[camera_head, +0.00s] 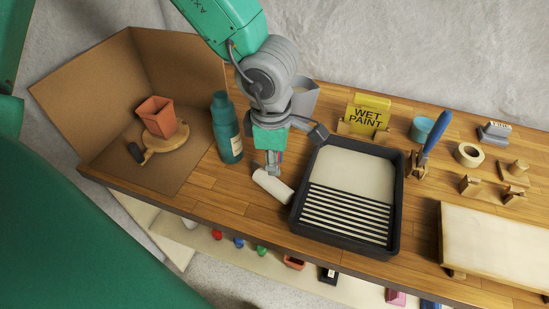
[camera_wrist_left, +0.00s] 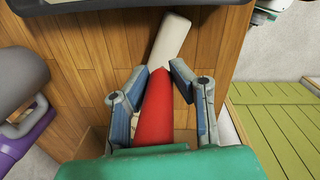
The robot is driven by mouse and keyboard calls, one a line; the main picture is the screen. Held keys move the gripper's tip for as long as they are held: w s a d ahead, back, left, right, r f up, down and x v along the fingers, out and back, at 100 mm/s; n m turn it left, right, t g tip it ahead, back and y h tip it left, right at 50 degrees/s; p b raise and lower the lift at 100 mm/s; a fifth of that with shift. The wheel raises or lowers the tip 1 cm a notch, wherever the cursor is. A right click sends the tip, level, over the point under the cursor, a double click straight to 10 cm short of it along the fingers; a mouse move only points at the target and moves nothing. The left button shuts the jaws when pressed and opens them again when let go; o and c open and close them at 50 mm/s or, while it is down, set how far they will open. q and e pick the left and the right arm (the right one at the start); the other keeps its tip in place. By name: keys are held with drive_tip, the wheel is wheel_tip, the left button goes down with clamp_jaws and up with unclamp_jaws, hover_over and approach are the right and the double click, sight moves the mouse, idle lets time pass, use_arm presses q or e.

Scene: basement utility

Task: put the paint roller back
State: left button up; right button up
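The paint roller has a white sleeve (camera_head: 272,187) at the left side of the black paint tray (camera_head: 297,215). In the left wrist view the red handle (camera_wrist_left: 155,112) runs from between my fingers towards the palm, with the white sleeve (camera_wrist_left: 170,40) beyond the fingertips. My left gripper (camera_head: 272,168) is above the sleeve, and its fingers (camera_wrist_left: 160,72) are closed on both sides of the handle. The sleeve is at or just above the wooden bench; I cannot tell if it touches. My right gripper is not in view.
A teal bottle (camera_head: 227,130) stands close left of my gripper. A terracotta pot (camera_head: 157,115) is farther left. Behind and right are a yellow wet paint sign (camera_head: 368,112), a blue-handled brush (camera_head: 434,132), a tape roll (camera_head: 468,154), wooden holders (camera_head: 483,190) and a pale board (camera_head: 495,245).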

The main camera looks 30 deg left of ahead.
use_arm(q)
drive_tip(key=o, duration=0.3)
drive_tip(key=shift+s+a+f, duration=0.1)
drive_tip(key=shift+s+a, duration=0.1)
drive_tip(key=shift+a, duration=1.2)
drive_tip(key=r+p, duration=0.1)
drive_tip(key=r, duration=0.2)
drive_tip(key=d+r, duration=0.1)
drive_tip(key=r, duration=0.3)
drive_tip(key=r+p, duration=0.1)
drive_tip(key=r, duration=0.3)
drive_tip(key=shift+s+d+r+p, duration=0.1)
drive_tip(key=shift+s+d+p, duration=0.2)
drive_tip(key=shift+d+p, duration=0.1)
drive_tip(key=shift+a+r, duration=0.5)
drive_tip(key=shift+a, duration=0.35)
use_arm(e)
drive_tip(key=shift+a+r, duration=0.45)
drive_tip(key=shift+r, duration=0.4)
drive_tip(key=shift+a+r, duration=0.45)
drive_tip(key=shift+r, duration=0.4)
